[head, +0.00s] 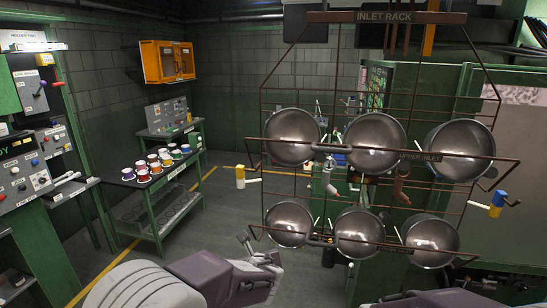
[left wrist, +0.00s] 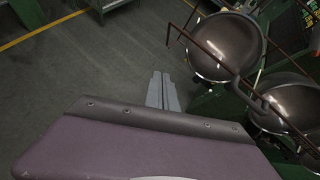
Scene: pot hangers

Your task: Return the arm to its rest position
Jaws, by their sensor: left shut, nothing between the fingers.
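My left arm comes in from the lower left in the head view.
The wire inlet rack (head: 388,17) carries two rows of metal pans. Coloured handles stick out at its sides, one yellow and white (head: 240,176). A green cart (head: 152,195) with several coloured cups stands behind on the left. Control panels (head: 35,180) line the left edge. Floor between is clear.

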